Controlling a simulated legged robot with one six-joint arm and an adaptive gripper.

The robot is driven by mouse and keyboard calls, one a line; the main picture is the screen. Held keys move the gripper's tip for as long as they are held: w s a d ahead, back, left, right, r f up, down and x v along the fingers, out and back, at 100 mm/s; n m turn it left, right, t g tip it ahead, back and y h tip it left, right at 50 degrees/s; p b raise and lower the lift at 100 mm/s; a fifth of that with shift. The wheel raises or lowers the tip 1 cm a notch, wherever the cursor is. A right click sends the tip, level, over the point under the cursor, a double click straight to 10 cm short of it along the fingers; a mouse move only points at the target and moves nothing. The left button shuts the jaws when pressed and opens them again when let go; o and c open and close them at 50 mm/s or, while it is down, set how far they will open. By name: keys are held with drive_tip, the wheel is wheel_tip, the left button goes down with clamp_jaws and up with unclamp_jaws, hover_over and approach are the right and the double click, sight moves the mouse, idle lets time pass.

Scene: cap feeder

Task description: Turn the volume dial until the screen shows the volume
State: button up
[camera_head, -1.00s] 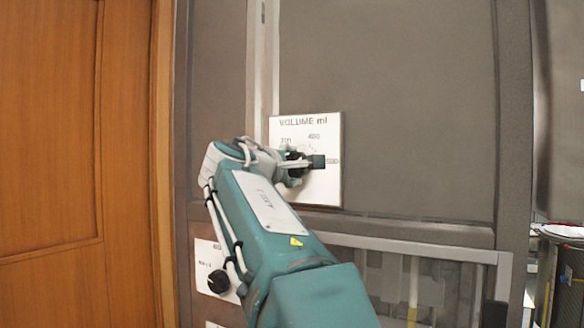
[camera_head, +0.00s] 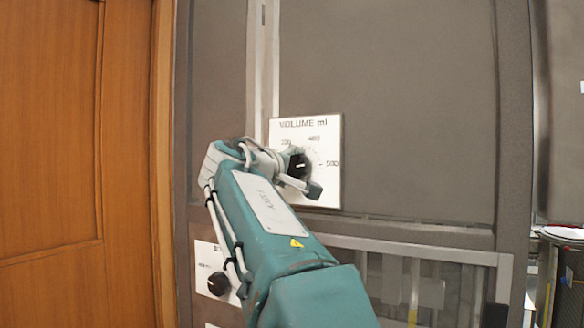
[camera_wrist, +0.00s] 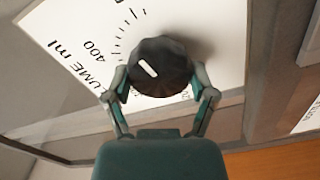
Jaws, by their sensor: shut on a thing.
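The volume dial (camera_head: 299,166) is a round black knob with a white mark, on a white plate (camera_head: 328,191) labelled "VOLUME ml". In the wrist view the dial (camera_wrist: 172,64) sits between the two fingers of my gripper (camera_wrist: 160,82), which is shut on it. The white mark faces the scale ticks on the side of the 400 label; its exact reading is unclear. In the head view my gripper (camera_head: 297,172) reaches the dial from the left, one fingertip at its lower right. No screen is in view.
A second black knob (camera_head: 218,283) sits on a lower white plate, partly behind my arm. A grey frame with a clear panel (camera_head: 430,288) lies below the volume plate. A wooden door (camera_head: 50,150) stands left. The grey panel (camera_head: 420,100) above right is bare.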

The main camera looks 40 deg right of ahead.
drive_tip(key=shift+w+f, duration=0.15)
drive_tip(key=shift+f, duration=0.15)
drive_tip(key=o, duration=1)
drive_tip(key=shift+d, duration=0.1)
drive_tip(key=shift+o, duration=0.2)
drive_tip(key=shift+r, duration=0.1)
drive_tip(key=shift+a, duration=0.2)
drive_tip(key=v, duration=1.2)
drive_tip(key=shift+d, duration=0.15)
